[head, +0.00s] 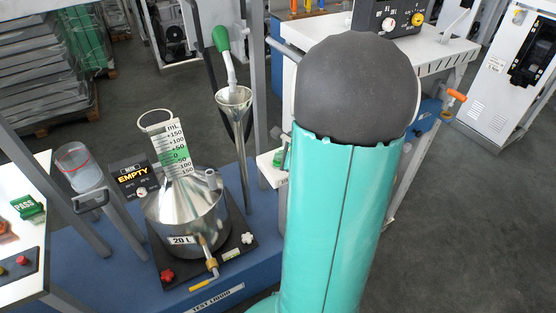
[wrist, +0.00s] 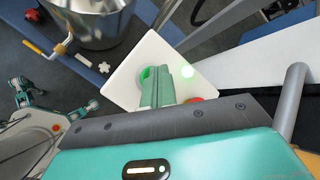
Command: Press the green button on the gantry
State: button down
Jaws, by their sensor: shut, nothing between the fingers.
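In the head view, part of a white box (head: 270,170) shows left of my teal arm, which hides my gripper and most of the panel.
A steel vessel (head: 187,215) marked 20 L stands on the blue base (head: 95,262), with a funnel (head: 235,105) behind it. Grey frame posts (head: 259,75) stand close to my arm. A white side table (head: 22,185) is at left. Open floor (head: 480,220) lies at right.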

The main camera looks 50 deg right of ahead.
jog(key=shift+r, duration=0.85)
jog(key=shift+r, duration=2.5)
